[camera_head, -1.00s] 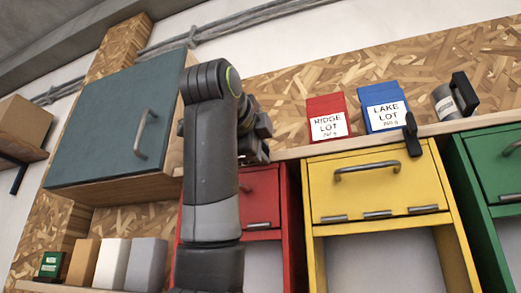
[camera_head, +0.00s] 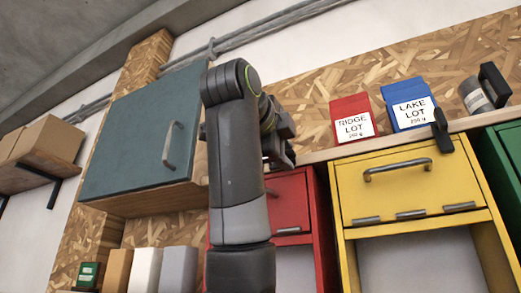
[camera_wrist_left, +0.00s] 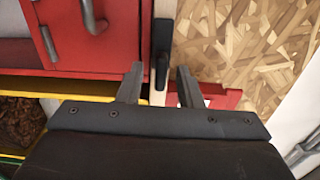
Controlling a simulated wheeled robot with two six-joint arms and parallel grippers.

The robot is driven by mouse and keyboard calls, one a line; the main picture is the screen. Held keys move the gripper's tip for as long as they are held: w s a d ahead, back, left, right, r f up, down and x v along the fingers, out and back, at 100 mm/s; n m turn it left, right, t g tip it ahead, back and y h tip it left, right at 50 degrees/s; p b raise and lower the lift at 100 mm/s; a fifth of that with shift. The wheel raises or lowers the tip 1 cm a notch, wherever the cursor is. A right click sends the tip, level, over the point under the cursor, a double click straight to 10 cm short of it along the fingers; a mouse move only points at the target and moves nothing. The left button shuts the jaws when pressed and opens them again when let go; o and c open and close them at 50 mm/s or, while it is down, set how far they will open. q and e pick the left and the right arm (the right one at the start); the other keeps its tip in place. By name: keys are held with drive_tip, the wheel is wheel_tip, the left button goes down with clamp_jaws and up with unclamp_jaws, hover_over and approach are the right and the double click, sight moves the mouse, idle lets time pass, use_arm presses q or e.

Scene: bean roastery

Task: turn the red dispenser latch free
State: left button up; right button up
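The red dispenser (camera_head: 290,190) stands behind my left arm in the head view, its left part hidden. Its drawer front, with a handle, also shows at upper left in the left wrist view (camera_wrist_left: 120,45). A black latch (camera_wrist_left: 162,40) lies along a pale wooden strip beside the red dispenser in the left wrist view. In the head view it is hidden by my left gripper (camera_head: 284,158). In the left wrist view my left gripper (camera_wrist_left: 161,73) is open, one finger on each side of the latch's lower end, with visible gaps. My right gripper is not in view.
The yellow dispenser (camera_head: 410,180) with its own black latch (camera_head: 441,132) is to the right, then a green one (camera_head: 505,150). A red bag (camera_head: 352,112) and a blue bag (camera_head: 408,95) stand on the ledge above. A teal cabinet (camera_head: 140,130) hangs left of my arm.

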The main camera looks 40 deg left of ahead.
use_arm(q)
drive_tip(key=b+v, duration=0.6)
drive_tip(key=v, duration=1)
